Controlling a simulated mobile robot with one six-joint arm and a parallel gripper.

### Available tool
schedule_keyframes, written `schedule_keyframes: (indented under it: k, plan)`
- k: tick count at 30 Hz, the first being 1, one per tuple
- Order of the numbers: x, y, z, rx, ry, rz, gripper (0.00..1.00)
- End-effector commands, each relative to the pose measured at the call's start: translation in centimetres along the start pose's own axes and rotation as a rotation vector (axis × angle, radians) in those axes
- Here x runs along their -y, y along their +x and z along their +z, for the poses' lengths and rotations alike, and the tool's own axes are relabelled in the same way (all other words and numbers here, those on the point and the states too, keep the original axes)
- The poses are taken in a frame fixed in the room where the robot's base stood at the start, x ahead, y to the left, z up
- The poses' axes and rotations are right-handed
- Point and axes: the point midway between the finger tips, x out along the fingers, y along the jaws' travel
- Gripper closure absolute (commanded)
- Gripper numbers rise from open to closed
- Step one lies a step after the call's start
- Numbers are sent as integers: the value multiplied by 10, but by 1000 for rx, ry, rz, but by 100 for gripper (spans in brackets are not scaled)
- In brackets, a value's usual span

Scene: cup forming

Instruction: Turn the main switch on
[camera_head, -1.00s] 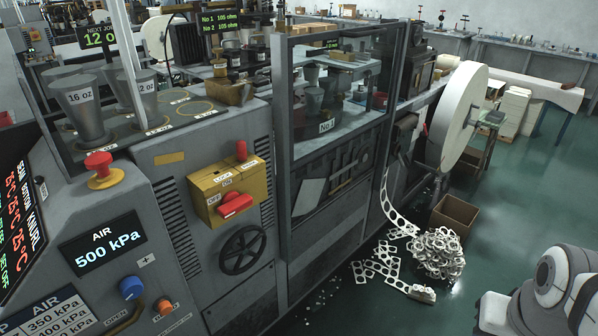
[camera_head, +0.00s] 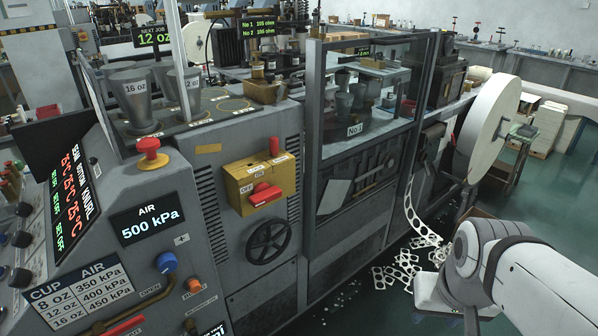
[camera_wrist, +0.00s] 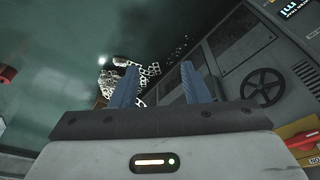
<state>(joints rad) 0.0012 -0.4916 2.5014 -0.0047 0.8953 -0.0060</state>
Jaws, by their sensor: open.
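The main switch is a yellow box (camera_head: 241,184) on the grey machine's front, with a red handle (camera_head: 265,195) and OFF, ON and LOCK labels. The handle lies tilted, near the OFF label. A smaller red piece (camera_head: 274,147) stands on the box's top. In the wrist view the yellow box (camera_wrist: 297,143) shows at the right edge, partly cut off. My gripper (camera_wrist: 158,82) is open and empty, its two blue fingers apart and clear of the switch. In the head view my arm is at the lower right; the fingers are out of that frame.
A black handwheel (camera_head: 268,242) sits below the switch box. A red mushroom button (camera_head: 149,152) and a blue knob (camera_head: 166,263) are on the panel at left. A glazed guard frame stands right of the switch. Punched scrap strip (camera_head: 398,274) lies on the floor.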

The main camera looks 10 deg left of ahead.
Motion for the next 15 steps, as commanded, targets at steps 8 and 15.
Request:
schedule_keyframes:
  k: [8,15]
  plan:
    - [5,48,-78,-276,-369,90,58]
    - [86,81,-195,-787,-1022,260,58]
